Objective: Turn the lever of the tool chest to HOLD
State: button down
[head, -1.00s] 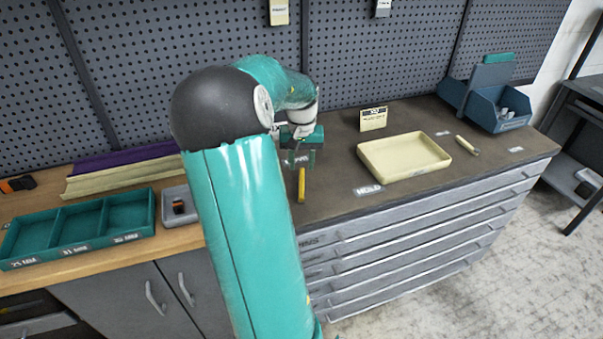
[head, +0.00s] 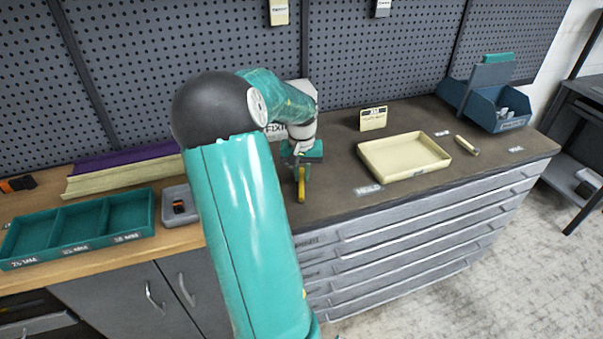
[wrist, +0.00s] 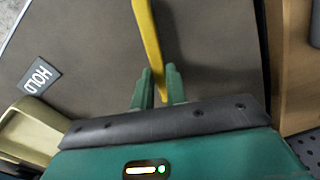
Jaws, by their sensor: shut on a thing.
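The yellow lever (head: 301,188) lies along the dark top of the tool chest (head: 330,202), with its near end toward the chest's front edge. My gripper (head: 300,168) is down at the lever's far part. In the wrist view the two green fingers (wrist: 158,84) are shut on the yellow lever (wrist: 148,40), whose free part runs up out of the picture. The HOLD label (head: 369,189) is flat on the chest top, to the right of the lever; it also shows in the wrist view (wrist: 40,75). The lever's pivot is hidden by my gripper.
A cream tray (head: 403,170) is right of the HOLD label, with a small sign (head: 373,118) behind it. A blue bin (head: 487,103) stands at the back right. A teal divided tray (head: 77,222) and a grey tray (head: 181,216) are on the left bench.

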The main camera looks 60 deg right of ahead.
jog(key=shift+s, duration=0.1)
jog(key=s+m, duration=0.1)
jog(key=m, duration=0.1)
jog(key=s+m, duration=0.1)
jog(key=m, duration=0.1)
jog(key=shift+s+d, duration=0.2)
jog(key=shift+d, duration=0.15)
jog(key=s+m, duration=0.1)
jog(key=m, duration=0.1)
jog(key=s+m, duration=0.1)
jog(key=shift+s+a+m, duration=0.1)
jog(key=shift+m, duration=0.3)
jog(key=m, duration=0.1)
jog(key=s+m, duration=0.1)
jog(key=shift+s+a+m, duration=0.25)
jog(key=shift+m, duration=0.05)
jog(key=shift+s+a+m, duration=0.35)
jog(key=shift+s+m, duration=0.1)
jog(key=shift+m, duration=0.45)
jog(key=shift+s+a+m, duration=0.3)
jog(key=shift+s+m, duration=0.15)
jog(key=shift+m, duration=0.45)
jog(key=shift+s, duration=0.1)
jog(key=c, duration=1.4)
grip_release()
jog(key=shift+a, duration=0.1)
jog(key=shift+r, duration=0.1)
